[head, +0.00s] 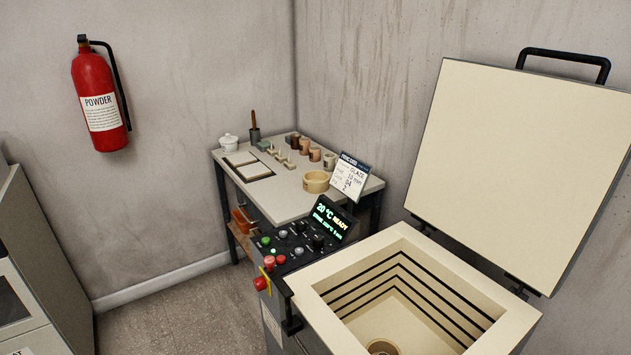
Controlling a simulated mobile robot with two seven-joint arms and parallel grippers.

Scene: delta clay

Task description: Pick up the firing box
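Nothing in the head view is labelled as a firing box, and I cannot tell for sure which thing it is. A round, open-topped tan vessel (316,182) stands upright on the table (282,200), near its right side. A tan round piece (382,347) shows at the bottom of the open kiln (345,263), cut off by the lower picture edge. Neither of my grippers is in view.
The kiln's lid (520,150) stands raised. Its control panel (298,243) has a lit display reading 20 °C READY. Small cups, a white lidded jar (229,142) and a card (349,177) are around the table. A fire extinguisher (99,95) hangs on the wall. A grey cabinet (45,265) stands left.

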